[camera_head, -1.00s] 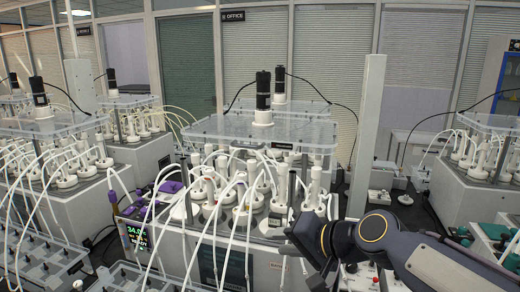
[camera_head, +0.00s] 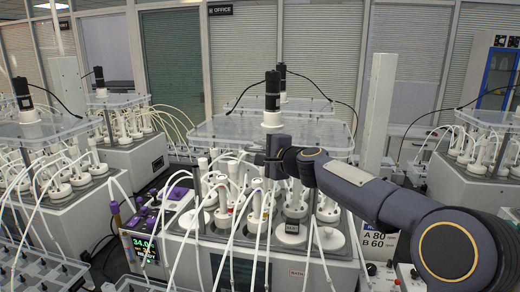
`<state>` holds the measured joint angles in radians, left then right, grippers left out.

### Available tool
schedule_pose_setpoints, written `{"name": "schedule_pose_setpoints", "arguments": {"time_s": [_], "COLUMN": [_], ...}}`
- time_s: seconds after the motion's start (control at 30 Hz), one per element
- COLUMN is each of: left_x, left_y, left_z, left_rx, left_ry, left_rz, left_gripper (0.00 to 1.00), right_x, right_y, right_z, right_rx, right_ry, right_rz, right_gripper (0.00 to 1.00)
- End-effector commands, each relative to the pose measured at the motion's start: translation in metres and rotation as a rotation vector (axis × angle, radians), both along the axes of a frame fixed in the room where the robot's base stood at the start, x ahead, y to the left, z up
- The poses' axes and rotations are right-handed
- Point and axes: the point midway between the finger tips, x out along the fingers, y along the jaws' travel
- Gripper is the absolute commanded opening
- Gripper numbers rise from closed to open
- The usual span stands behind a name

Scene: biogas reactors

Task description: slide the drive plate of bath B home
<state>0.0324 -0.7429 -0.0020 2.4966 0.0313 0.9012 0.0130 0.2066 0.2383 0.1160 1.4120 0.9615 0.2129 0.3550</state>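White-capped bottles with tubes stand in the bath below the plate. My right gripper (camera_head: 274,158) is at the plate's front edge, near its middle, in front of the bottles. I cannot tell whether it touches the plate. Its fingers are dark and small here, and I cannot tell whether they are open or shut. The label on the bath's front is too small to read surely. My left gripper is not in view.
Similar baths with clear plates stand at left (camera_head: 50,128) and right (camera_head: 465,190). A grey-white upright post (camera_head: 376,110) rises right of the central plate. Purple-capped items (camera_head: 178,193) and a lit display (camera_head: 143,249) are left of the bath. White tubes hang over its front.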

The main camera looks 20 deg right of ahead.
Motion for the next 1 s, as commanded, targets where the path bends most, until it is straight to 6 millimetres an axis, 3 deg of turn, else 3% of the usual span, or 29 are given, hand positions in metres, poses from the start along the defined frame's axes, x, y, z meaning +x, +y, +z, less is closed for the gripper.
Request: {"name": "schedule_pose_setpoints", "arguments": {"time_s": [0.3,0.57,0.87,1.0], "left_x": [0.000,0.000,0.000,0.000], "left_y": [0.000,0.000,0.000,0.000], "left_z": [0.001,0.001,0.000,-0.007], "left_rx": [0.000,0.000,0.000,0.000], "left_ry": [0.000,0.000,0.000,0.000], "left_rz": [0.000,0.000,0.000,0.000], "left_gripper": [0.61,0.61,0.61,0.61], "right_x": [0.004,0.004,0.003,-0.006], "right_y": [0.001,0.001,0.000,-0.009], "right_z": [-0.001,-0.001,-0.002,-0.003], "right_rx": [-0.001,-0.002,-0.002,-0.002], "right_ry": [0.001,0.001,0.001,-0.001], "right_rz": [0.001,0.001,0.000,-0.002], "right_gripper": [0.33,0.00,0.00,0.00]}}
